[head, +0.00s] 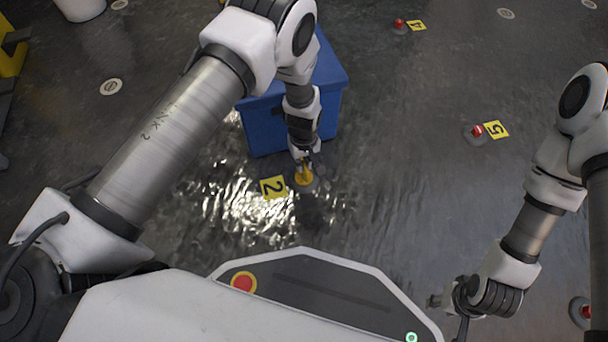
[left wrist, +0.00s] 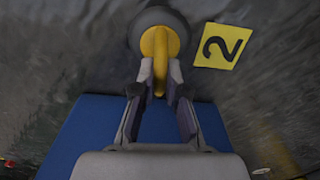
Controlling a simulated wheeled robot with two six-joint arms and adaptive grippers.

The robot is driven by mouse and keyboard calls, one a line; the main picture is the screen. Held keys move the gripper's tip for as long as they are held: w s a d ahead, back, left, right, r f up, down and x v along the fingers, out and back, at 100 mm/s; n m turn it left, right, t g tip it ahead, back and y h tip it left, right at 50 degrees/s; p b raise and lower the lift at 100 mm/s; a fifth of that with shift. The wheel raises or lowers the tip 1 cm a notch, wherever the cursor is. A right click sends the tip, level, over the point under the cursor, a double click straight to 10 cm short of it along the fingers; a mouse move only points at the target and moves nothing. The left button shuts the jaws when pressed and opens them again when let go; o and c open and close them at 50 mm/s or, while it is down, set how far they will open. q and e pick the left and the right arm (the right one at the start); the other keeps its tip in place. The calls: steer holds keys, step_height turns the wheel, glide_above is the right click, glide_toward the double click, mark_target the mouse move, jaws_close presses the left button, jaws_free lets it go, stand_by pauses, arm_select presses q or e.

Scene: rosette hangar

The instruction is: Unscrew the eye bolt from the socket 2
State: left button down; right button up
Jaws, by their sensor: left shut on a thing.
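The yellow eye bolt (head: 304,176) stands at the floor socket beside the yellow label "2" (head: 273,187). My left gripper (head: 305,160) reaches down to it from above. In the left wrist view the eye bolt (left wrist: 160,45) shows as a yellow disc with an upright yellow part, and the fingers of my left gripper (left wrist: 160,82) are shut on that part. The socket (left wrist: 140,22) shows as a dark round rim around the yellow disc. Its threads are hidden. My right arm hangs at the right in the head view; its gripper (head: 436,301) is small and partly hidden there.
A blue box (head: 265,128) stands on the floor right behind the left gripper. Red-topped sockets sit near label "5" (head: 496,130) and label "4" (head: 416,26). A white bin (head: 80,8) is at the far left. The dark floor between is clear.

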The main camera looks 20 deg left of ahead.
arm_select(q)
steer(key=shift+f+n, duration=0.15)
steer(key=shift+n, duration=0.85)
steer(key=n+b, duration=0.2)
steer(key=n, duration=0.1)
steer(key=shift+f+n+b, duration=0.15)
steer(key=shift+n+b, duration=0.15)
steer(key=shift+b, duration=0.05)
arm_select(e)
step_height(320, 180, down, 4)
steer(key=shift+r, duration=0.2)
arm_select(q)
steer(key=shift+r+n, duration=0.35)
steer(key=shift+n, duration=0.75)
arm_select(e)
steer(key=shift+r, duration=0.25)
arm_select(q)
steer(key=shift+n, duration=1.1)
steer(key=shift+n+p, duration=0.3)
steer(key=shift+n, duration=0.6)
